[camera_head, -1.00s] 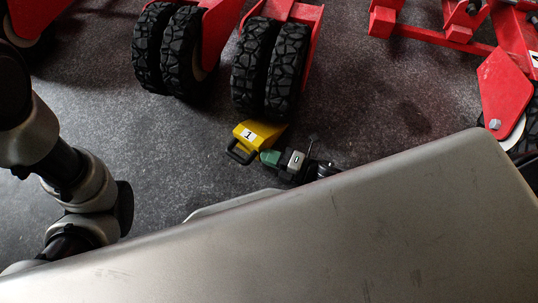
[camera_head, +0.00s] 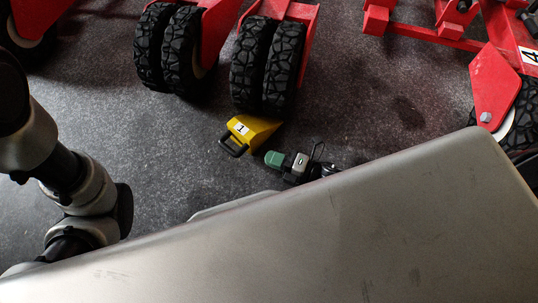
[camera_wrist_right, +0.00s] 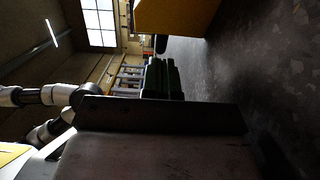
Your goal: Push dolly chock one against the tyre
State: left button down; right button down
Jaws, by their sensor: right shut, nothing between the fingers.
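Dolly chock one (camera_head: 252,131) is a yellow wedge with a black handle and a label "1". It lies on the floor at the foot of the black twin tyre (camera_head: 265,65). Its wedge end is at the tyre's lower edge; I cannot tell whether they touch. My right gripper (camera_head: 275,158), with green fingertips, is shut and empty just below and right of the chock, with a small gap. In the right wrist view the green fingers (camera_wrist_right: 161,80) are below the yellow chock (camera_wrist_right: 175,15). My left gripper is out of view.
Another twin wheel (camera_head: 168,48) stands to the left. A red frame (camera_head: 425,30) and a red bracket with a wheel (camera_head: 495,85) are at the right. The grey floor (camera_head: 150,130) left of the chock is clear.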

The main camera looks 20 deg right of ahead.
jog(key=p+v, duration=0.3)
jog(key=v, duration=0.5)
jog(key=shift+w+d, duration=0.1)
jog(key=shift+w, duration=0.05)
jog(key=shift+s+d+p, duration=0.3)
jog(key=shift+s+d, duration=0.05)
